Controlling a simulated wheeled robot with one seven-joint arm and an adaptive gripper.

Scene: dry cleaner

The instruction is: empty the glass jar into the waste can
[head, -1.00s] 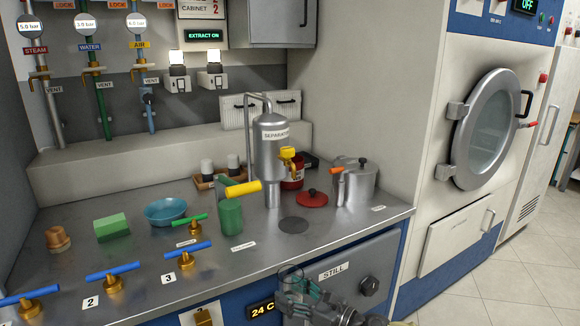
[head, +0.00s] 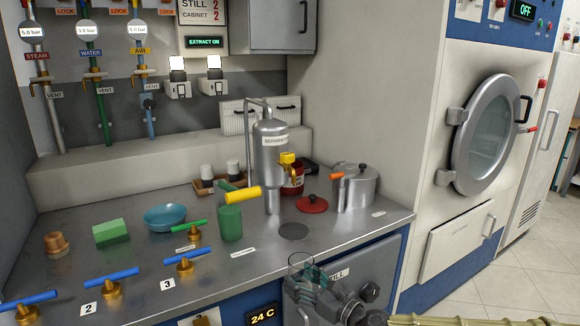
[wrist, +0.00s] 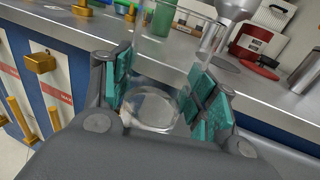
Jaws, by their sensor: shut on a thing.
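The clear glass jar (wrist: 155,110) stands between the teal pads of my gripper (wrist: 163,82) in the wrist view. My gripper is shut on it. Its lower part looks clear with a pale round surface; I cannot tell how much is inside. In the head view the jar's rim (head: 300,262) shows above my gripper (head: 312,282), in front of the counter's front edge. The jar looks about upright there. A red can (head: 293,180), apparently the waste can, stands on the counter partly behind the separator; it also shows in the wrist view (wrist: 252,40).
The separator (head: 270,155) with its yellow valve stands before the red can. A red lid (head: 312,204) and a steel pot (head: 355,188) are to its right. A green cup (head: 230,222) and valve handles are left. Bare counter surrounds a dark disc (head: 293,231).

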